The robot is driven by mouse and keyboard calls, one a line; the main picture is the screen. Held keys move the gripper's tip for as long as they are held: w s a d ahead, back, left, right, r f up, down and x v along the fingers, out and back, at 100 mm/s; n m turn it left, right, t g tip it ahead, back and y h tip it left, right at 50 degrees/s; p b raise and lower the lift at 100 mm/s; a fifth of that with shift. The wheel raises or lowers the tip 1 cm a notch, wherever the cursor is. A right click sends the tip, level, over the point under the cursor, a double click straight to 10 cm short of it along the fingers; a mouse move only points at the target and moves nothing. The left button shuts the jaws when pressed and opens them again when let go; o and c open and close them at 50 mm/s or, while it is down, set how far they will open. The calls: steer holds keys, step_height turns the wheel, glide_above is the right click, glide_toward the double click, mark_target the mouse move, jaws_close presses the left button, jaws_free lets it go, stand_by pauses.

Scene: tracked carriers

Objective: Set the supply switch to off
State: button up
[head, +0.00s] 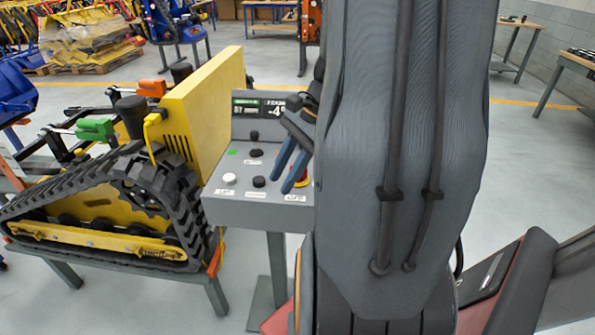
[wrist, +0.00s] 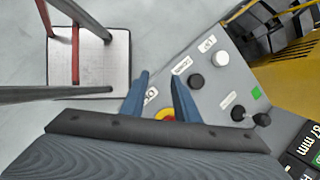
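A grey control panel (head: 240,205) on a post carries several controls. A red and yellow button (head: 301,178) is partly hidden by my gripper. The labels are too small to read, so I cannot tell which control is the supply switch. My gripper (head: 281,182) has its blue fingers apart and empty over the panel's right side. In the wrist view its fingertips (wrist: 160,76) are beside the front black knob (wrist: 196,81), not around it.
A display (head: 262,107) stands at the panel's back, and a green square (wrist: 257,93) lies on its face. A yellow tracked carrier (head: 110,230) on a stand is close on the panel's left. My arm hides much of the right. Grey floor lies beyond.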

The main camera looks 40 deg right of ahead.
steer(key=d+m+t, duration=0.1)
steer(key=d+m, duration=0.2)
steer(key=d+r+m+t+b, duration=0.1)
steer(key=d+m+t, duration=0.1)
steer(key=d, duration=0.2)
steer(key=s+d+r+m+t+y, duration=0.1)
steer(key=d+m, duration=0.2)
steer(key=shift+d+m+t, duration=0.3)
steer(key=shift+d, duration=0.1)
steer(key=shift+x, duration=3.8)
steer(key=shift+d, duration=0.1)
jaws_close()
